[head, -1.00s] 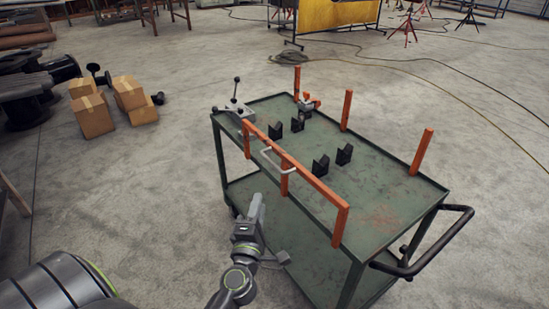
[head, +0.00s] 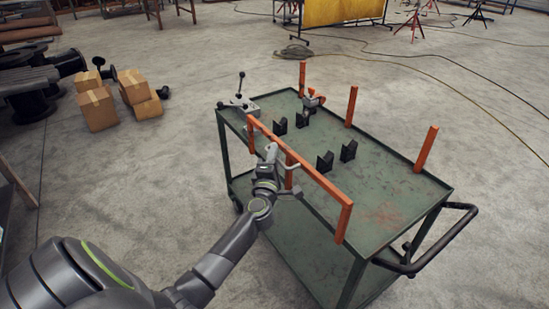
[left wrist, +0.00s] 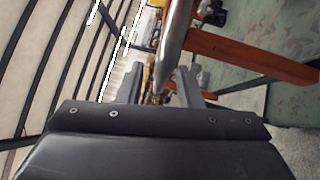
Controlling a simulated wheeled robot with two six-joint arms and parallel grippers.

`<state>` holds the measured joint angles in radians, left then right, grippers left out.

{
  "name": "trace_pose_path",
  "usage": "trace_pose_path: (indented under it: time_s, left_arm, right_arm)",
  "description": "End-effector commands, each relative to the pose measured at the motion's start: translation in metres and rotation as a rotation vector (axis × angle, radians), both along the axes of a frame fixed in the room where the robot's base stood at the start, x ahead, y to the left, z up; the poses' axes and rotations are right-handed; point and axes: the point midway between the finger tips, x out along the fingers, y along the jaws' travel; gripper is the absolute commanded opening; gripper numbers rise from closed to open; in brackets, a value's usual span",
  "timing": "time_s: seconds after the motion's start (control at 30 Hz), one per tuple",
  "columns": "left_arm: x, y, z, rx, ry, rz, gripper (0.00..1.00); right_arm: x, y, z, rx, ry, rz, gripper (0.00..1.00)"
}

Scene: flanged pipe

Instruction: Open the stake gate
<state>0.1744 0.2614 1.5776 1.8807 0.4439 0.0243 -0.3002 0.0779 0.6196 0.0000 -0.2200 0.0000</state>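The stake gate (head: 322,181) is an orange rail on orange posts along the near long side of a green cart (head: 385,225). It stands upright in line with that side. A silver bar handle (head: 292,167) sits on the rail, partly hidden by my gripper in the head view. My left gripper (head: 271,152) is at this handle, on the near side of the rail. In the left wrist view the fingers (left wrist: 166,84) are spread apart, and the handle (left wrist: 177,35) runs down toward the gap between them. I cannot tell whether they touch it. My right gripper is in neither view.
On the cart top stand several black V-shaped supports (head: 325,161), a lever device (head: 240,100) at the left corner and orange stakes (head: 427,149) on the far side. A black push handle (head: 440,240) juts out right. Cardboard boxes (head: 97,109) lie on the floor at left.

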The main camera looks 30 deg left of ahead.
Motion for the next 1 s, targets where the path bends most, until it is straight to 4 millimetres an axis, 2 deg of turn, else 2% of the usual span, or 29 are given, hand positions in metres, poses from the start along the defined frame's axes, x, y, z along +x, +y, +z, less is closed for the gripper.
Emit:
trace_pose_path:
  time_s: [0.27, 0.53, 0.83, 1.0]
  left_arm:
    - [0.0014, 0.0007, 0.0002, 0.000, 0.000, 0.000, 0.32]
    - [0.0013, 0.0005, 0.0002, 0.000, 0.000, 0.000, 0.00]
    - [0.0011, 0.0005, -0.0003, -0.001, 0.000, 0.000, 0.00]
    - [0.0004, 0.0008, -0.0034, -0.007, -0.013, 0.000, 0.00]
  right_arm:
    - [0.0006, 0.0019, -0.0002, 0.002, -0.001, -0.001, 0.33]
    - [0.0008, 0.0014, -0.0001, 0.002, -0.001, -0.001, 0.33]
    - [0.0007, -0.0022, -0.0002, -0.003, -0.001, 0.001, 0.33]
    - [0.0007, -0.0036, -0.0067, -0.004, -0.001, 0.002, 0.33]
